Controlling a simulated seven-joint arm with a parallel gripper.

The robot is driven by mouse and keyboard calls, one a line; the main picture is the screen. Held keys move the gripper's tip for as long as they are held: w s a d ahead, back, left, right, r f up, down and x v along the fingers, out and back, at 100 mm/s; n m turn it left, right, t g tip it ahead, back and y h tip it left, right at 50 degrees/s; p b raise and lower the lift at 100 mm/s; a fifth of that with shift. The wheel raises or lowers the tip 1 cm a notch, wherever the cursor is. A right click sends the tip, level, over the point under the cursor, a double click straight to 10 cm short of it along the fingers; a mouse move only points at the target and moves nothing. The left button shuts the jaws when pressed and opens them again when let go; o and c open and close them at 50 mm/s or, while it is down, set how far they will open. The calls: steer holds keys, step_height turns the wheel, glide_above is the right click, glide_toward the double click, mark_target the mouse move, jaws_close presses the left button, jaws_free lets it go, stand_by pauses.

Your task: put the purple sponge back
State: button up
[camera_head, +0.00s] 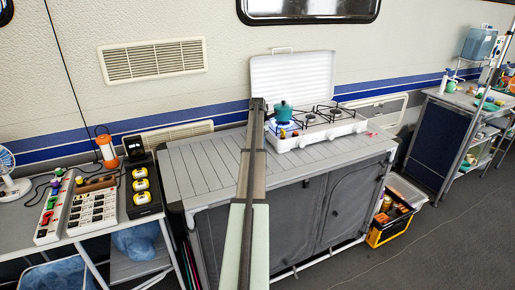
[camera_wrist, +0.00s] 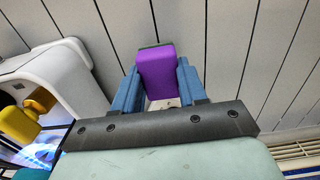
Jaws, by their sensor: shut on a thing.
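The purple sponge (camera_wrist: 157,68) is a small block with a dark strip along its far end. It stands out between the two blue fingers of my gripper (camera_wrist: 157,84) in the wrist view. The fingers are shut on its sides. Beyond it is the grey slatted counter top (camera_wrist: 215,30). I cannot tell whether the sponge touches that surface. In the head view my arm reaches over the counter (camera_head: 205,165) towards the stove's left side. The sponge and the fingers cannot be made out there.
The white stove (camera_head: 340,128) with its raised lid and a teal kettle (camera_head: 284,110) stands close on the right of my arm. In the wrist view the stove (camera_wrist: 70,70) is at left, near yellow parts (camera_wrist: 18,124) and a blue glow. The counter's left half is clear.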

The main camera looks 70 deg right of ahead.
steer(key=shift+f, duration=0.7)
steer(key=shift+f, duration=0.15)
steer(key=o, duration=1.2)
step_height(320, 180, up, 12)
steer(key=shift+r, duration=0.2)
